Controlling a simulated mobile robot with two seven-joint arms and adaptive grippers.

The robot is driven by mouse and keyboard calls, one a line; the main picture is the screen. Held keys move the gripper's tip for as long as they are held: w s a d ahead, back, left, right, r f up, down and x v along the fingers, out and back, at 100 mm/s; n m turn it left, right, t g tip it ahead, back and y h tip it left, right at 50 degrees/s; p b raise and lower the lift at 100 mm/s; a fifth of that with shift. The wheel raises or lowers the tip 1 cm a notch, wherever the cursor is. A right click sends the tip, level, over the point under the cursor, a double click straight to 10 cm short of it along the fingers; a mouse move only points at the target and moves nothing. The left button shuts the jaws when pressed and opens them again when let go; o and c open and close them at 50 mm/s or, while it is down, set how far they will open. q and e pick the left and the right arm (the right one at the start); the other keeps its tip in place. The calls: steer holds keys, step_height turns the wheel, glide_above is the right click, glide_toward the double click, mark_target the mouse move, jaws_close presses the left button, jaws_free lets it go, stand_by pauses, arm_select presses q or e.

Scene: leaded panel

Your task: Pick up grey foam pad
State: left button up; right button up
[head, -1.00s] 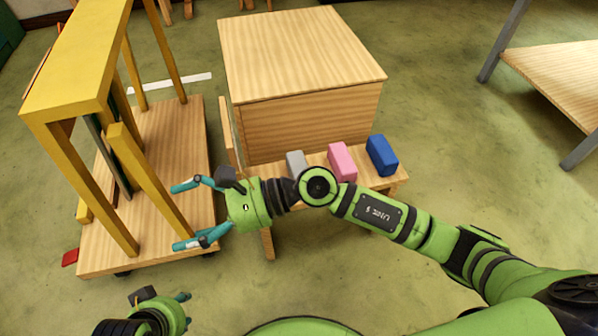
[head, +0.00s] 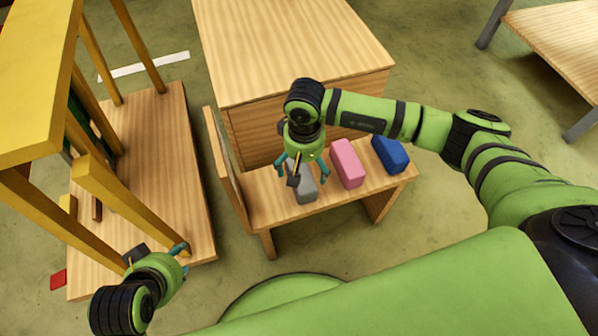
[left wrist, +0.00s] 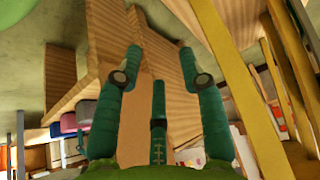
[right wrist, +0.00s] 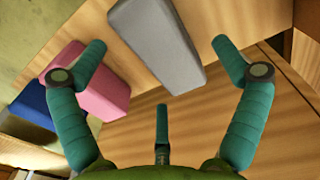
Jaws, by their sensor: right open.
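The grey foam pad (head: 305,193) lies on a low wooden shelf (head: 262,204), leftmost in a row of blocks. My right gripper (head: 302,170) is open above it, partly covering it in the head view. In the right wrist view the grey pad (right wrist: 158,42) lies ahead, between and beyond the spread fingers, with nothing gripped. My left gripper (head: 182,259) is at the lower left, beside the yellow-framed cart. Its fingers look spread and empty in the left wrist view (left wrist: 160,60).
A pink block (head: 347,163) and a blue block (head: 390,154) lie to the right of the grey pad. A wooden box (head: 290,45) rises behind the shelf, and an upright board (head: 227,165) stands at its left end. The yellow frame (head: 40,90) stands on the cart at left.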

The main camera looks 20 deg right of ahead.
mark_target(305, 171)
steer(key=shift+s+f, duration=0.1)
steer(key=shift+f, duration=0.3)
step_height(305, 171, down, 4)
steer(key=shift+d+f+b, duration=0.1)
steer(key=shift+f+b, duration=0.1)
steer(key=shift+b, duration=0.4)
arm_select(q)
steer(key=w+d+r+t+h, duration=0.1)
steer(key=w+d+r+t, duration=0.1)
steer(key=w+r+t, duration=0.2)
steer(key=shift+w+d+r+m, duration=0.3)
steer(key=shift+w+d, duration=0.1)
steer(key=shift+w, duration=0.7)
arm_select(e)
steer(key=c, duration=1)
